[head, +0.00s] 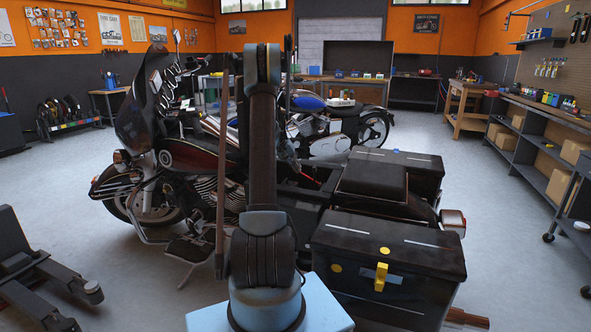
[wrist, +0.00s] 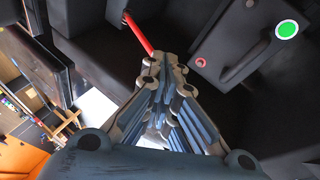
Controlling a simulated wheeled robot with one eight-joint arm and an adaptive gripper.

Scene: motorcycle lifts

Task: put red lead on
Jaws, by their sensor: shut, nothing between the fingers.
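In the wrist view my gripper (wrist: 165,65) is shut, its fingertips together with nothing held between them. A red bar-like piece, which looks like the red lead (wrist: 138,32), lies just beyond the fingertips. Its near end reaches the tips in the picture; I cannot tell if they touch. A small red ring (wrist: 201,62) sits on a dark surface to the right of the tips. In the head view my arm hides much of the motorcycle's middle (head: 205,190), and the gripper is not clearly seen. A small red bit (head: 317,180) shows just right of the arm.
A green disc (wrist: 287,29) marks a dark panel beside a black handle-like bar (wrist: 245,62). The black side case (head: 390,255) with a yellow latch stands close to my arm at right. A blue motorcycle (head: 330,128) stands behind.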

